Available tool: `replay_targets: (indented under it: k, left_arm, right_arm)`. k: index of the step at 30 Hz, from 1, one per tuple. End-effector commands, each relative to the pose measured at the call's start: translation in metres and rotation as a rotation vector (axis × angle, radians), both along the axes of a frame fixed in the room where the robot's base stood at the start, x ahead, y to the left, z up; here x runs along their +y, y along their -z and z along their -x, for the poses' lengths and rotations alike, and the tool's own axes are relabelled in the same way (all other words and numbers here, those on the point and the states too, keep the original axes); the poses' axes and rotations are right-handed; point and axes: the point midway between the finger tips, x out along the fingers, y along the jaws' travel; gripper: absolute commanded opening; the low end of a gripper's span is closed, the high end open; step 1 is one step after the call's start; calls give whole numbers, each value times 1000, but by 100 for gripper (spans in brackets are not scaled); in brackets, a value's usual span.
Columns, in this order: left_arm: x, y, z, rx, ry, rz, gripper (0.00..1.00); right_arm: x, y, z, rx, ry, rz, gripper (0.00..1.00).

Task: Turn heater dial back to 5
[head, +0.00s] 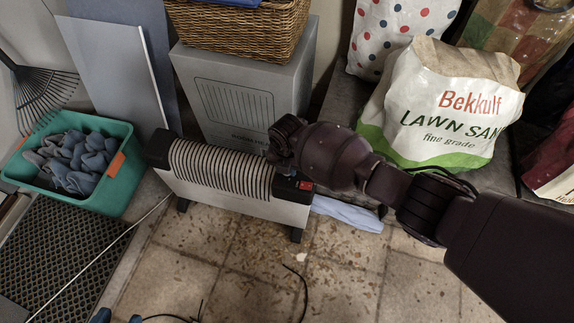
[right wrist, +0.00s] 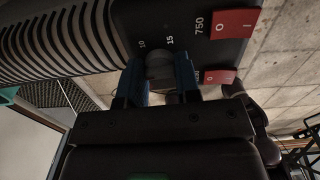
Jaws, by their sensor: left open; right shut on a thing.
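The heater (head: 235,197) is a pale, low unit with a dark ribbed top, standing on the tiled floor. Its dark control end also fills the top of the right wrist view. There, the grey dial (right wrist: 160,66) sits between the blue fingers of my right gripper (right wrist: 160,82), which is shut on it. The marks 10 and 15 show beside the dial; the 5 mark and the dial's pointer cannot be made out. In the head view my right wrist hides the dial. My left gripper (head: 118,318) barely shows at the bottom edge, open, with blue fingertips apart.
Two red switches (right wrist: 235,22) sit near the dial. A grey box (head: 245,95) with a wicker basket (head: 240,27) stands behind the heater. A teal crate of cloths (head: 118,195) is at left, a lawn sand bag (head: 440,105) at right. A blue cloth (head: 348,213) and cables lie on the floor.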

Motion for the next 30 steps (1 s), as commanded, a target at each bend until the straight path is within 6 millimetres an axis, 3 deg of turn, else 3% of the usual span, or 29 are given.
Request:
replay_targets:
  k: [10,11,15,25,30]
  left_arm:
    - [0,0,0,3,0,0,43]
    - [0,0,0,3,0,0,43]
    - [0,0,0,4,0,-1,43]
    - [0,-1,-1,1,1,-3,43]
    - [-1,-5,-1,24,10,-16,43]
  right_arm:
    - [-1,1,1,1,-3,2,7]
    - [-1,1,1,1,-3,2,34]
    - [-1,1,1,1,-2,2,55]
    - [0,-3,-1,-2,-2,0,56]
    - [0,-26,-3,-8,-1,0,56]
